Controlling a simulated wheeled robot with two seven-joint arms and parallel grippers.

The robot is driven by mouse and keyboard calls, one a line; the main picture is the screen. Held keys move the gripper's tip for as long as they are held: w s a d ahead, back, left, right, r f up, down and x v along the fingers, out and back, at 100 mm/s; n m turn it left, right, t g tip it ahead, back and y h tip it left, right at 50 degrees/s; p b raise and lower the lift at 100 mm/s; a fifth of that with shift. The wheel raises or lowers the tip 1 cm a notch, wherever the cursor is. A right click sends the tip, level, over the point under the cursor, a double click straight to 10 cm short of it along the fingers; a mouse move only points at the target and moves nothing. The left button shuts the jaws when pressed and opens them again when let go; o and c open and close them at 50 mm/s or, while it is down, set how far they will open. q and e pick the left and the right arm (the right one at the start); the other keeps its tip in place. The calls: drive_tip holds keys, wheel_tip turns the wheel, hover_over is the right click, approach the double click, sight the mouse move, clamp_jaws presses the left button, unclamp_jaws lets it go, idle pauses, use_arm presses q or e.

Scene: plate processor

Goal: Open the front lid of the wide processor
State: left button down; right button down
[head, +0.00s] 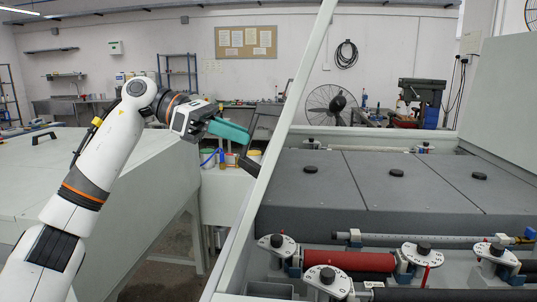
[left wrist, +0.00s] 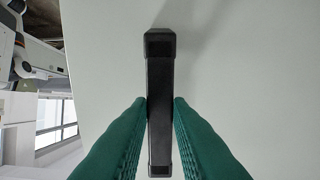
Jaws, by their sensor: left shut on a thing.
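The front lid (head: 290,115) of the wide processor shows nearly edge-on in the head view, as a pale panel raised at a steep tilt. Its pale face (left wrist: 240,60) fills most of the left wrist view. My left gripper (head: 242,140), with green fingers, is at the outer side of the lid. It is shut on the black lid handle (left wrist: 160,75), with one finger on each side of the bar; part of the handle (head: 249,166) shows below the fingers in the head view. The open processor shows grey inner covers (head: 400,185) and a red roller (head: 350,261). My right gripper is out of view.
A pale machine cover (head: 70,175) with a black handle (head: 44,138) stands at left. An upright pale panel (head: 505,90) stands at right. A fan (head: 332,104) and a drill press (head: 422,95) are behind. Floor shows between the machines.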

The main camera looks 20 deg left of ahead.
use_arm(q)
drive_tip(key=shift+s+a+f+t+h+b, duration=0.1)
drive_tip(key=shift+s+a+h+b, duration=0.2)
drive_tip(key=shift+a, duration=0.55)
drive_tip(key=shift+s+a+r+t+h+b, duration=0.1)
drive_tip(key=shift+s+a+h+b, duration=0.25)
drive_tip(key=shift+a, duration=0.55)
drive_tip(key=shift+s+a+f+t+h+b, duration=0.1)
drive_tip(key=shift+a+h+b, duration=0.1)
drive_tip(key=shift+a+h, duration=0.45)
drive_tip(key=shift+a, duration=0.15)
drive_tip(key=c, duration=1.6)
unclamp_jaws()
drive_tip(key=shift+o, duration=1.4)
drive_tip(key=shift+w+d, duration=0.1)
drive_tip(key=shift+d, duration=0.15)
drive_tip(key=shift+a+f, duration=0.1)
drive_tip(key=shift+a, duration=0.35)
